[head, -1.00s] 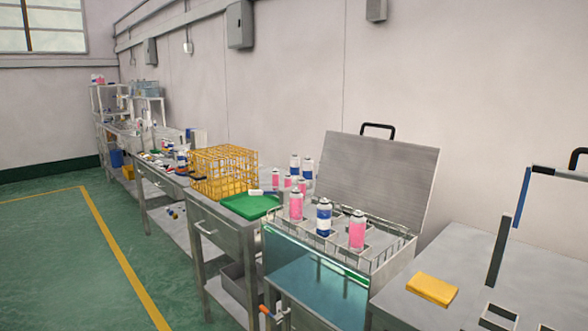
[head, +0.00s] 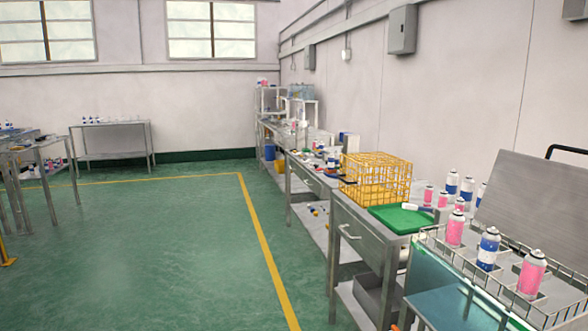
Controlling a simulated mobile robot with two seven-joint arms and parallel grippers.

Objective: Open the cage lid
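A yellow wire cage (head: 376,181) stands on the bench with the drawer, right of the picture's middle. Its wire top looks closed over it, though I cannot make out a separate lid or hinge. Further right and nearer, a metal box (head: 478,293) with a wire rack has a grey panel lid (head: 532,200) standing raised and leaning back towards the wall. Aerosol cans in pink (head: 531,274) and blue and white (head: 488,249) stand upright in its rack. The right edge of the picture cuts off the box and lid. Neither of my grippers is in view.
A green board (head: 400,219) with a small white item lies on the bench just before the cage. Benches run along the right wall. The green floor (head: 150,250) to the left is open, with a yellow line (head: 262,250). Tables (head: 110,125) stand far left.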

